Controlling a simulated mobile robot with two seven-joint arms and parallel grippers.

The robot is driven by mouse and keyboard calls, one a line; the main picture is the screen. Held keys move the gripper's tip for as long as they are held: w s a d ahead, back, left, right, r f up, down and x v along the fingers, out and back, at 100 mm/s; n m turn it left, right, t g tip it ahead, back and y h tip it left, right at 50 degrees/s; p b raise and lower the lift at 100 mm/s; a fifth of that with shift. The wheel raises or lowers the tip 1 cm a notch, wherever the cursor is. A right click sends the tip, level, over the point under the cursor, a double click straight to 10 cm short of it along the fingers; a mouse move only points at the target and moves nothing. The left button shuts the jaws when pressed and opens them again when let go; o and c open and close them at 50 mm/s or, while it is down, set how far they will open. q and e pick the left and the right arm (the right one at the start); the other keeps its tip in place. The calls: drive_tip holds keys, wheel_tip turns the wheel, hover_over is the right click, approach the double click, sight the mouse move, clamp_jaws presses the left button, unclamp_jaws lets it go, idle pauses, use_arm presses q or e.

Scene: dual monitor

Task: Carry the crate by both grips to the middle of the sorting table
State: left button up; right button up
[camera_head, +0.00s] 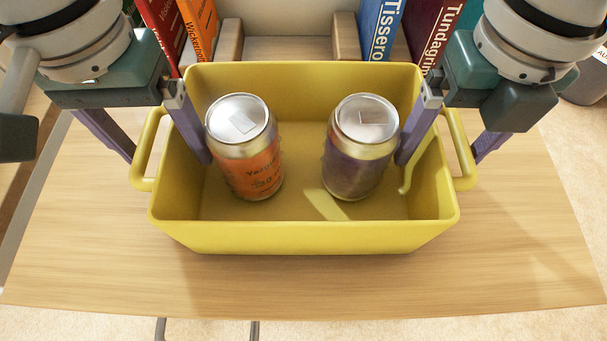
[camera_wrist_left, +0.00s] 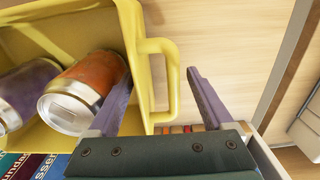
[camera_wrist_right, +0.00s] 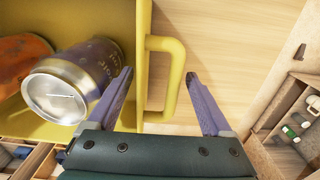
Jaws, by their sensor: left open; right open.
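A yellow crate (camera_head: 305,238) stands on a wooden table (camera_head: 300,285), with a loop grip at each end. Inside it an orange can (camera_head: 250,165) stands on the left and a purple can (camera_head: 355,165) on the right. My left gripper (camera_head: 168,160) is open around the left grip (camera_head: 146,150), one finger inside the crate beside the orange can, the other outside. My right gripper (camera_head: 446,160) is open around the right grip (camera_head: 461,150), one finger inside beside the purple can, the other outside. Both wrist views show the left grip (camera_wrist_left: 172,85) and right grip (camera_wrist_right: 177,75) between parted fingers.
Several upright books stand behind the crate, among them an orange one (camera_head: 199,28) and a blue one (camera_head: 380,28). Wooden blocks (camera_head: 229,42) stand between the book groups. The table is bare in front of the crate and at both sides.

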use_arm(q)
wheel_tip(320, 180, up, 11)
drive_tip(key=shift+f, duration=0.1)
use_arm(e)
drive_tip(key=shift+r, duration=0.25)
use_arm(q)
drive_tip(key=shift+r, duration=0.5)
use_arm(e)
wheel_tip(320, 180, up, 12)
drive_tip(key=shift+f, duration=0.2)
